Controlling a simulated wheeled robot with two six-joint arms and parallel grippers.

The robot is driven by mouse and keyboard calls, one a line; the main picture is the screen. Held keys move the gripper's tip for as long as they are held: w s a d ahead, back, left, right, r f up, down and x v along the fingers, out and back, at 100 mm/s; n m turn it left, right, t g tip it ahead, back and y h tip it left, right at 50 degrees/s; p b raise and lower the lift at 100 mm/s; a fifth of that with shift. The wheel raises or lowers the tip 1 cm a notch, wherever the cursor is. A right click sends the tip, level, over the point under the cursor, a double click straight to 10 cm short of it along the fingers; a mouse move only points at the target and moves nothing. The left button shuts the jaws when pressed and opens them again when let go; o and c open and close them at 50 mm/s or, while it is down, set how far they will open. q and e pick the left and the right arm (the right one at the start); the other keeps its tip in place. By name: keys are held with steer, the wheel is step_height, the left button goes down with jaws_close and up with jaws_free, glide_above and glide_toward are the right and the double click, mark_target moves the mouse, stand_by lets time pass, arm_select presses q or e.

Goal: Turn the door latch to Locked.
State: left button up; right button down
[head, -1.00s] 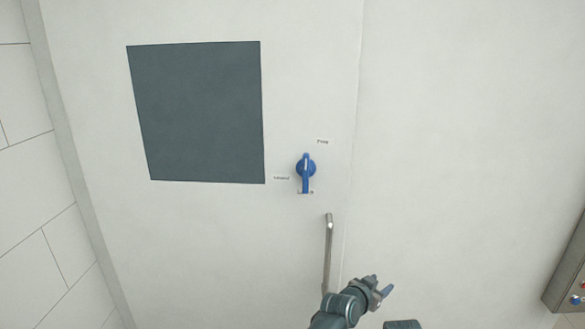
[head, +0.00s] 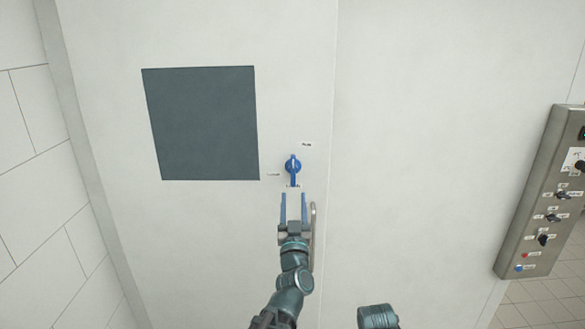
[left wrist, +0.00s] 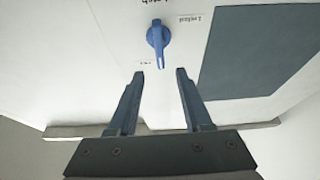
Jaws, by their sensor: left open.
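The blue door latch (head: 293,167) is a round knob with a narrow grip on the pale door. It also shows in the left wrist view (left wrist: 158,38), where the picture is upside down. Its pointed end is toward the upper label (head: 306,144), which seems to read Free. The Locked label (head: 273,174) is at its left in the head view. My left gripper (head: 293,194) is open and empty, just below the latch and pointing at it. In the left wrist view its fingers (left wrist: 160,73) are apart, with the latch beyond the gap, not between them. My right gripper is out of view.
A metal bar handle (head: 314,240) stands upright on the door, close to my left gripper's right side. A dark panel (head: 203,124) is at the upper left of the door. A grey control box (head: 540,200) with knobs is at the far right.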

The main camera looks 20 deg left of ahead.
mark_target(293, 171)
arm_select(q)
steer(key=p+x, duration=0.4)
steer(key=x, duration=0.8)
steer(key=shift+w, duration=0.1)
jaws_close()
